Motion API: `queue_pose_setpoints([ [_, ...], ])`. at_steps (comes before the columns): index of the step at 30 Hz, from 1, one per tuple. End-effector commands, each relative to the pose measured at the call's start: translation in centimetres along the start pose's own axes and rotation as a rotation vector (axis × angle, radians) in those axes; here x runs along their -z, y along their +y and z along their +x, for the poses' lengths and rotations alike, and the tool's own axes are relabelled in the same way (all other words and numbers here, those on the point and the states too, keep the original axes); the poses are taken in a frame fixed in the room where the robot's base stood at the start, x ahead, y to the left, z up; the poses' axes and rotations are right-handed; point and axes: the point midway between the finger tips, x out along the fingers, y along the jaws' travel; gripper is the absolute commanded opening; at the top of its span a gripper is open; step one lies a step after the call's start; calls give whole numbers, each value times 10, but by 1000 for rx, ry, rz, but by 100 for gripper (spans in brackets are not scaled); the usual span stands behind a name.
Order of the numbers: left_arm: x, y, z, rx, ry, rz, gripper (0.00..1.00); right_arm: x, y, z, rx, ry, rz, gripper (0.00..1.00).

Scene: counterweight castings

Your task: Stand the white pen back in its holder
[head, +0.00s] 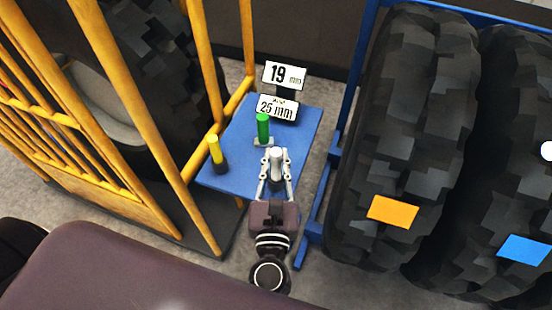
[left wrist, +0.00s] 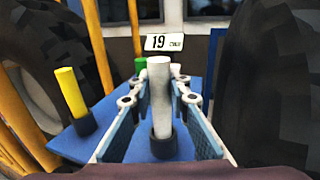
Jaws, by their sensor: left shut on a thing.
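The white pen (head: 277,160) stands upright between the fingers of my left gripper (head: 275,160). In the left wrist view the white pen (left wrist: 159,95) is centred, its lower end at a dark round holder (left wrist: 163,145) on the blue table. The pen lines up with the holder and appears to enter its mouth; how deep it sits I cannot tell. My left gripper (left wrist: 158,98) is shut on the pen, one finger on each side. My right gripper is not in view.
The small blue table (head: 298,145) also holds a yellow pen (head: 215,149) in a dark holder, a green pen (head: 263,127), and "19 mm" (head: 284,75) and "25 mm" (head: 278,108) signs. A yellow rail frame (head: 205,70) stands left, large tyres (head: 405,120) right.

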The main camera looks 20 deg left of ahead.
Motion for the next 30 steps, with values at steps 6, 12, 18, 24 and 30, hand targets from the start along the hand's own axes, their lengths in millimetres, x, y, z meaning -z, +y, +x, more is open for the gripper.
queue_pose_setpoints([
  [6, 7, 0, 0, 0, 0, 0, 2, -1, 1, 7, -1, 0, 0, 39],
  [12, 12, 0, 0, 0, 0, 0, 2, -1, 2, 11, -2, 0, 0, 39],
  [18, 17, 0, 0, 0, 0, 0, 2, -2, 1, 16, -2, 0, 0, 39],
  [24, 17, 0, 0, 0, 0, 0, 31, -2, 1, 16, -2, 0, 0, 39],
  [30, 17, 0, 0, 0, 0, 0, 37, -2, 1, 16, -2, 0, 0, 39],
])
